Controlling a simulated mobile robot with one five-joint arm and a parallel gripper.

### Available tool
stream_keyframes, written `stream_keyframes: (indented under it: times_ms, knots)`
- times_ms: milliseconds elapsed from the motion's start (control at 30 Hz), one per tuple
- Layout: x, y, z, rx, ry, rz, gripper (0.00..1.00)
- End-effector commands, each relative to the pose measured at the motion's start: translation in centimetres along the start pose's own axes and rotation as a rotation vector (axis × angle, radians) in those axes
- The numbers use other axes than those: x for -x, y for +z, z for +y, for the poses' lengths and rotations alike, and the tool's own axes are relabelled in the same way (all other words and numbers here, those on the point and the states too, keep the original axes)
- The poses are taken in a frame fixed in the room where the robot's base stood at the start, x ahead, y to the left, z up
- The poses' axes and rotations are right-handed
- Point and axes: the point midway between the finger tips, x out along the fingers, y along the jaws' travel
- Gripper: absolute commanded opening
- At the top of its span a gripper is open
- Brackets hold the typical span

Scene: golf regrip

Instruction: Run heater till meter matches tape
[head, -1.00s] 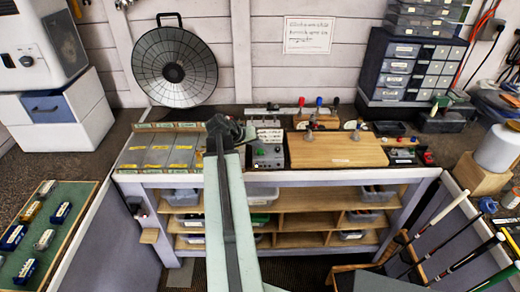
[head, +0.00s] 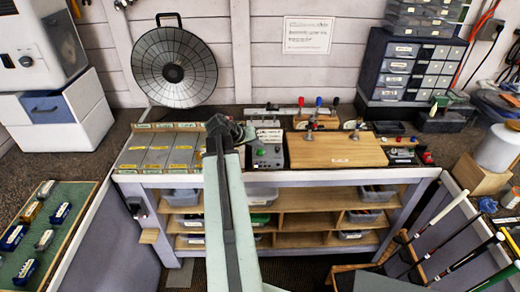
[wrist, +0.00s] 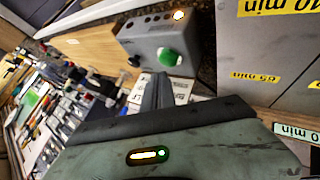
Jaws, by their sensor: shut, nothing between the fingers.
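My gripper (wrist: 160,90) is shut and empty in the wrist view, its dark fingertips close to a grey control box (wrist: 150,45). The box has a green knob or button (wrist: 172,57) and a glowing lamp (wrist: 179,15). I cannot tell whether the fingers touch it. In the head view the box (head: 268,158) stands on the bench right of my gripper (head: 235,132). Yellow tape labels (wrist: 255,76) mark grey panels beside it; one label (wrist: 277,7) reads "10 min" upside down. I cannot identify the heater or read a meter for certain.
A wooden board (head: 335,150) lies right of the box. A black ribbed dish (head: 174,68) leans on the back wall. A drawer cabinet (head: 410,68) stands at the back right. Golf clubs (head: 460,250) stand at the lower right. Shelves (head: 300,222) sit under the bench.

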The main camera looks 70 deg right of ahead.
Motion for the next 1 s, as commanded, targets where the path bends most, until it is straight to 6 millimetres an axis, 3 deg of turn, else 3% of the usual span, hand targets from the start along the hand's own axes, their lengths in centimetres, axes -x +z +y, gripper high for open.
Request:
stream_keyframes:
  times_ms: [1000]
  knots:
    - [-0.85, 0.72, -0.39, 0.001, -0.001, 0.001, 0.00]
